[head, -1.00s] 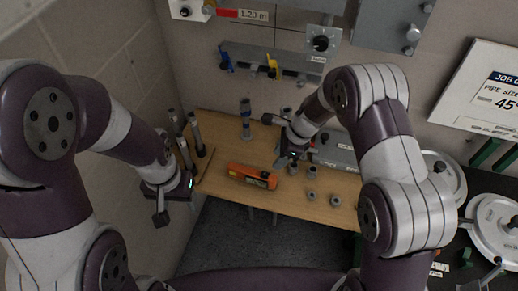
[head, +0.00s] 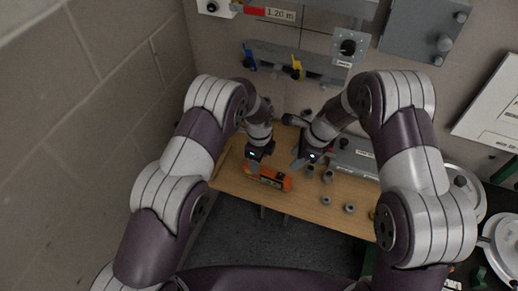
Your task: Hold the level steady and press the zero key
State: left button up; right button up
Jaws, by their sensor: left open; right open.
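An orange level (head: 272,180) with a dark part near its right end lies on the wooden shelf, near the front edge. My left gripper (head: 254,165) is open just above the left part of the level; whether its fingers touch the level cannot be told. My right gripper (head: 298,163) is open, a little behind and to the right of the level's right end, apart from it as far as I can see. The zero key is too small to make out.
The wooden shelf (head: 310,203) carries several small grey fittings (head: 349,208) to the right and a grey box (head: 352,160) behind. A rail with blue and yellow tools (head: 296,68) is on the wall. Black table with white reels stands at far right.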

aim_at(267, 176)
pick_arm(q)
notch_tip(267, 176, down, 7)
jog(key=shift+f, duration=0.1)
